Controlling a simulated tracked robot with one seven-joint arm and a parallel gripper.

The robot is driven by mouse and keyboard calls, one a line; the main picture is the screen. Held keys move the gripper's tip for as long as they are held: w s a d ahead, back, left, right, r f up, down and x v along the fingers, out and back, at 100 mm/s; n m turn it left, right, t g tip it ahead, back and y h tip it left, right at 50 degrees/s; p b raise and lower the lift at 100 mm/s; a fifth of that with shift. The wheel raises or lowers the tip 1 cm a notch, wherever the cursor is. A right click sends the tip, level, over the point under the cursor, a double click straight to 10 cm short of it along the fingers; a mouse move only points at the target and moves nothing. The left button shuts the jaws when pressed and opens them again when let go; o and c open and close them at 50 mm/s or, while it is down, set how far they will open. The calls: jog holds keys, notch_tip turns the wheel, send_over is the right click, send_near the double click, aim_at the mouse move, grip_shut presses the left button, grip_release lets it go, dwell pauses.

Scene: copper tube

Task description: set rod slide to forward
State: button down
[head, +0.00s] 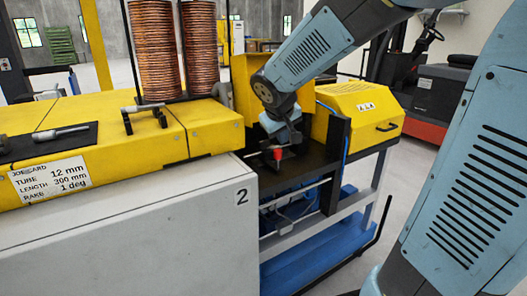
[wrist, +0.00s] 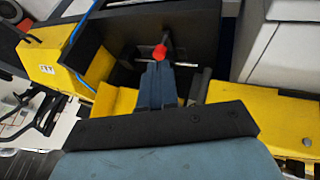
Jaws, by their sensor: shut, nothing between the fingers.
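A red knob (head: 277,153) sits low in the dark recess of the yellow and black machine, right of the big numeral 2. It also shows in the wrist view (wrist: 160,52) on a thin rod that runs across the recess. I take it for the handle of the rod slide; the slide itself is mostly hidden. My gripper (wrist: 159,68) is shut and empty, with its fingertips right at the knob. Whether they touch it I cannot tell. In the head view my gripper (head: 280,139) reaches down into the recess just above the knob.
Yellow housing and a hinged yellow cover (head: 360,100) flank the recess. A white cabinet (head: 130,240) stands at the left with a job card (head: 48,179) on the yellow deck above it. Copper coils (head: 155,50) rise behind. Dark walls close in around my gripper.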

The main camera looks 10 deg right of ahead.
aim_at(281, 152)
jog(key=w+a+f+n, duration=0.2)
jog(key=w+a+f, duration=0.1)
jog(key=w, duration=0.4)
jog(key=shift+w+a+f+t, duration=0.4)
jog(key=shift+f, duration=0.25)
jog(key=w+d+f, duration=0.5)
jog(key=w+f, duration=0.2)
jog(key=f, duration=0.1)
jog(key=shift+w+d, duration=0.25)
jog(key=shift+w, duration=0.1)
jog(key=shift+w, duration=0.1)
